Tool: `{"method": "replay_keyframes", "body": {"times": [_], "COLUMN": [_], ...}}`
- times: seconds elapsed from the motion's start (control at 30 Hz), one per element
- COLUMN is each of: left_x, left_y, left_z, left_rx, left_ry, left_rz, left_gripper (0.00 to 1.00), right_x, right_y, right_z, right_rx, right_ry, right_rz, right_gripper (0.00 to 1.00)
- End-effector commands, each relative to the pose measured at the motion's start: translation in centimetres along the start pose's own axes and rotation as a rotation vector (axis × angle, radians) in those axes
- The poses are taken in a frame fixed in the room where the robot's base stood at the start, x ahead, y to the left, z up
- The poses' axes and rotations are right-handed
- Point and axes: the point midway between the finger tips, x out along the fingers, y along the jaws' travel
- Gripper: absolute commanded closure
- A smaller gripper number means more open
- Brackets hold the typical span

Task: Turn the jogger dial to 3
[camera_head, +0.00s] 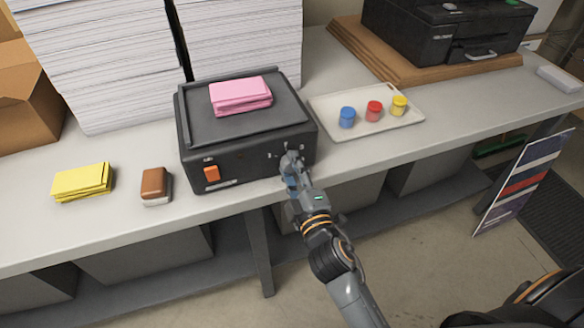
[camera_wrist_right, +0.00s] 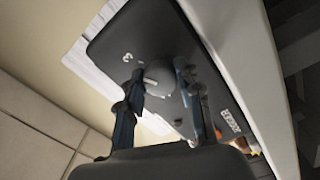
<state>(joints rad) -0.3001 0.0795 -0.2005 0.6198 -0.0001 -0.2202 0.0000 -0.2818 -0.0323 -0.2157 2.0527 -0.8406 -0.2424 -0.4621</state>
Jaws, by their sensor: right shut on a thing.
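The jogger (camera_head: 245,132) is a dark box on the table with an orange switch (camera_head: 211,173) at the left of its front face. Its dial shows in the right wrist view as a grey round knob (camera_wrist_right: 158,78) with a light line across it. A digit 3 is printed on the panel beside it. My right gripper (camera_head: 290,160) is at the right part of the jogger's front face and hides the dial in the head view. In the wrist view its fingers (camera_wrist_right: 160,90) are on either side of the dial, shut on it. My left gripper is not in view.
Pink paper (camera_head: 240,95) lies on the jogger. A tray (camera_head: 325,102) with blue, red and yellow jars stands to the right. Yellow notes (camera_head: 82,182) and a brown-topped block (camera_head: 154,185) lie to the left. Tall paper stacks (camera_head: 245,40) stand behind. A printer (camera_head: 450,30) is at back right.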

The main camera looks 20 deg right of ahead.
Motion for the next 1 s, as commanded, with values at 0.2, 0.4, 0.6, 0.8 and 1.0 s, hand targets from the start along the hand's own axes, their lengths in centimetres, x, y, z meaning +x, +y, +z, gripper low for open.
{"method": "replay_keyframes", "body": {"times": [0.2,0.4,0.6,0.8,1.0], "left_x": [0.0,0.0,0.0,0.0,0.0], "left_y": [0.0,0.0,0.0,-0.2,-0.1], "left_z": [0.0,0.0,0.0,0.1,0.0], "left_rx": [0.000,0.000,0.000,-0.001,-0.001], "left_ry": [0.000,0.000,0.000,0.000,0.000], "left_rz": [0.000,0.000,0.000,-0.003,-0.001], "left_gripper": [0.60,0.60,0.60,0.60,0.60], "right_x": [0.0,0.0,0.0,-0.4,-3.1], "right_y": [0.0,0.0,0.0,-0.1,-0.1], "right_z": [0.0,0.0,0.0,0.0,0.1], "right_rx": [0.005,0.004,0.003,0.003,0.005], "right_ry": [0.000,0.000,0.000,-0.001,-0.003], "right_rz": [0.000,0.000,0.000,-0.001,-0.004], "right_gripper": [0.97,0.47,0.42,0.42,0.42]}}
